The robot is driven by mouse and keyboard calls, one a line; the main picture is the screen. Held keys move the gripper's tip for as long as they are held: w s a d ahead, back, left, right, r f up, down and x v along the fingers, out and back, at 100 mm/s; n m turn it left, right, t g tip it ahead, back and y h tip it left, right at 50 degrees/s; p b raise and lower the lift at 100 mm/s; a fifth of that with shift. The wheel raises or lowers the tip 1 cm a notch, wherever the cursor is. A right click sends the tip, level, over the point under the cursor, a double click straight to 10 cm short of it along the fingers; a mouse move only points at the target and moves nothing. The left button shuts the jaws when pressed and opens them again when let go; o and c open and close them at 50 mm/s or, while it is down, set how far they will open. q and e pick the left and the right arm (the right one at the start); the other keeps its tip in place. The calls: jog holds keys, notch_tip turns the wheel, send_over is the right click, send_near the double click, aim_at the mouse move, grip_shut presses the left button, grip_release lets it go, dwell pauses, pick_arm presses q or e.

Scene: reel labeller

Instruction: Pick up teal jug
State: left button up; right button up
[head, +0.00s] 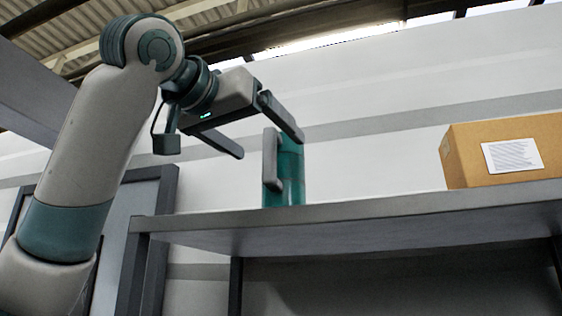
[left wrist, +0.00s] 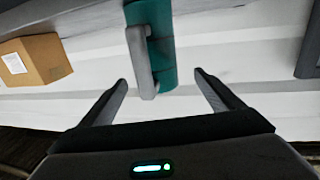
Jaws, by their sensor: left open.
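The teal jug (head: 291,172) stands upright on a high grey shelf in the head view, with a grey handle (head: 271,160) on its left side. It also shows in the left wrist view (left wrist: 161,45), at the top middle, beyond my fingertips. My left gripper (head: 270,130) is open, just left of and slightly above the jug. In the left wrist view its fingers (left wrist: 160,78) are spread apart, with the handle's end (left wrist: 148,93) in the gap between the tips. Whether anything touches cannot be told. My right gripper is not in view.
A cardboard box (head: 508,152) with a white label stands on the same shelf (head: 370,211), well to the right of the jug. The shelf between jug and box is clear. A pale wall (head: 370,140) is behind. A dark-framed panel (head: 130,220) is at lower left.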

aim_at(279, 146)
pick_arm(q)
jog(key=shift+x, duration=0.8)
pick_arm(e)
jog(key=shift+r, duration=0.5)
pick_arm(q)
jog(key=shift+r, duration=0.1)
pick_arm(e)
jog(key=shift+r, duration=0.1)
pick_arm(q)
jog(key=shift+w+d+r+p, duration=0.4)
jog(key=shift+w+p, duration=0.2)
jog(key=shift+p, duration=0.55)
jog(key=shift+p+x, duration=1.1)
jog(key=shift+x, duration=0.1)
jog(key=shift+p+x, duration=0.3)
jog(key=shift+x, duration=0.45)
jog(key=shift+f, duration=0.1)
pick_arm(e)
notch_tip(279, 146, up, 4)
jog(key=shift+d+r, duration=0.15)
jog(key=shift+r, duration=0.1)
pick_arm(q)
jog(key=shift+s, duration=0.15)
jog(key=c, duration=1.9)
